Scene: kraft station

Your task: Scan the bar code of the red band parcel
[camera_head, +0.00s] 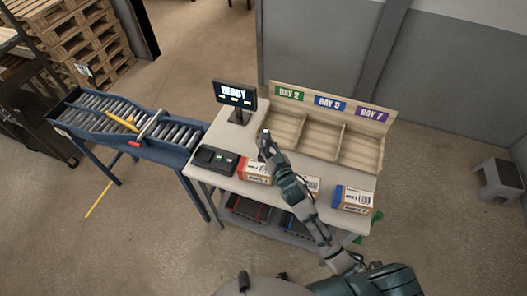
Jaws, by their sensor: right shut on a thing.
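The red band parcel (254,170), a small cardboard box with a red end and a white label, lies on the white table top (232,140) beside a black device. My right gripper (266,142) is above the table, just beyond and right of this parcel. It is shut on a small dark thing with a pale greenish spot, which looks like a handheld scanner; it is too small to be sure. The parcel's bar code is too small to make out. My left gripper is not in view.
A black device (215,159) with a green light and a monitor (234,96) reading "READY" stand at the left. A sorting bin (283,91) labelled BAY 2, BAY 5 and BAY 7 stands behind. A blue-ended parcel (352,198) lies right; another is partly behind my arm. A roller conveyor (100,117) adjoins left.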

